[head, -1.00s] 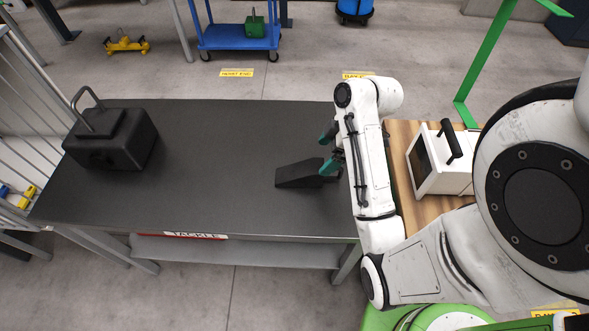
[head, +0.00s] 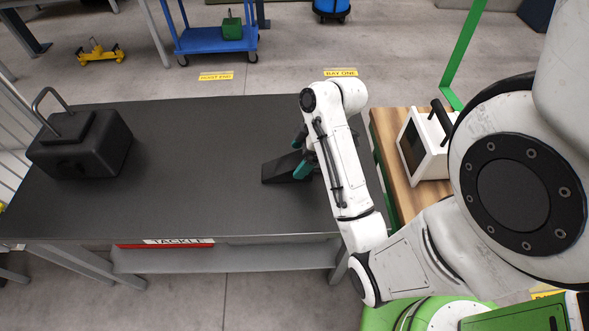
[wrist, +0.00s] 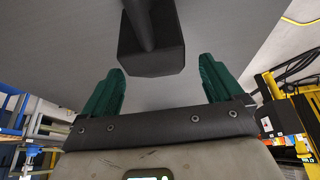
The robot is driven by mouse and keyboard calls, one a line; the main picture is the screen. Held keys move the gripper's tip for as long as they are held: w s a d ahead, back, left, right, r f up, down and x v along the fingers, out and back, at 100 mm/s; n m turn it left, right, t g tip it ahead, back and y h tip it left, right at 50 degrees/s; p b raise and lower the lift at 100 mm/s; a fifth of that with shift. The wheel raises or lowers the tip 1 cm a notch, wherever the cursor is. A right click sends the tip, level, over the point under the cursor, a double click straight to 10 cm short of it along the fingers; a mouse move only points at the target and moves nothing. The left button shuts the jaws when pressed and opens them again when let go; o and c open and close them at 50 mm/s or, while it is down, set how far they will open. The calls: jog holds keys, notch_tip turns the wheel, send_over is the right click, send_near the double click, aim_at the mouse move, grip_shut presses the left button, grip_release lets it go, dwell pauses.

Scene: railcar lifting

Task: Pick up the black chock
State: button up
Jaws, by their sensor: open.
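The black chock (head: 277,171) is a dark wedge lying on the right part of the dark-topped table (head: 190,195). Its thin end points left in the head view, and my gripper hides part of its right end. My gripper (head: 300,153) is open at the chock's right end, with its green fingers apart. In the wrist view the chock (wrist: 152,58) shows its blunt end ahead of and between the open fingers of my gripper (wrist: 160,66), with a dark bar running along it. A gap shows on each side, and no finger visibly touches it.
A black case with a loop handle (head: 80,150) stands at the table's left. A white box with a black handle (head: 425,145) sits on a wooden top (head: 390,135) right of my arm. The table's middle is clear. A blue cart (head: 215,40) stands behind.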

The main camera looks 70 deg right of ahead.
aim_at(296, 159)
jog(key=x, duration=0.4)
jog(key=shift+d+f, duration=0.1)
jog(key=shift+c, duration=0.2)
jog(key=c, duration=1.5)
jog(key=shift+r+p, duration=0.2)
jog(key=shift+p, duration=0.1)
